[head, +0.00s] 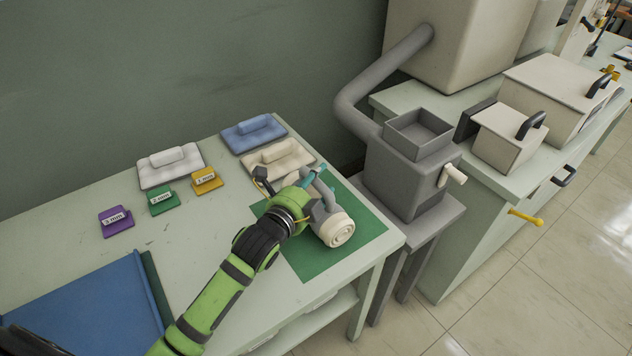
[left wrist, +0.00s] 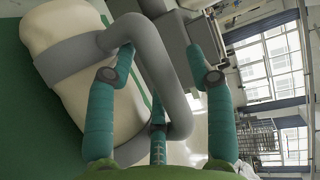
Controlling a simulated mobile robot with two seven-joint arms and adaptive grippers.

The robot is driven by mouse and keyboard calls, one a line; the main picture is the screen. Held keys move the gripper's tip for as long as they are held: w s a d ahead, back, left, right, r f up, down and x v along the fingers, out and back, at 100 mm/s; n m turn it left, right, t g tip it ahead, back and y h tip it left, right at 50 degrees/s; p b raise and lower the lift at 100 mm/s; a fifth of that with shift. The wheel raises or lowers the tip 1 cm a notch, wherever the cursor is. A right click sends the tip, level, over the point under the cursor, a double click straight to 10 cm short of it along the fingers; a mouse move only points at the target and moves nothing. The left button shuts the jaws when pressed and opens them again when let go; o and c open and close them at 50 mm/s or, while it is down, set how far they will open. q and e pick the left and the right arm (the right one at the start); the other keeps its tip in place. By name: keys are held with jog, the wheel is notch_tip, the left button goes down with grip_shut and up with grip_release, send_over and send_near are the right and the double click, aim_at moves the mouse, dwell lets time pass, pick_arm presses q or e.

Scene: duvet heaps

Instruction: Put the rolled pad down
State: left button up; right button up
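The rolled pad (head: 334,228) is a cream roll with a grey band and a grey loop handle (head: 322,187). It lies on its side, at or just above the green mat (head: 361,225); the contact line is hard to see. My left gripper (head: 308,182) is at the handle. In the left wrist view its teal fingers (left wrist: 160,85) are spread, with the grey handle (left wrist: 168,75) passing between them and visible gaps beside it. The cream pad (left wrist: 70,60) fills the left of that view. My right gripper is out of view.
White (head: 170,167), blue (head: 253,134) and cream (head: 278,163) pads stand behind. Purple (head: 116,221), green (head: 163,201) and yellow (head: 207,181) label blocks sit left. A blue sheet (head: 85,310) lies front left. A grey machine (head: 400,178) stands right, beyond the table's edge.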

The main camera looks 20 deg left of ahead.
pick_arm(q)
jog(key=shift+s+r, duration=0.1)
jog(key=shift+r, duration=0.05)
jog(key=b+v, duration=0.1)
jog(key=v, duration=1.1)
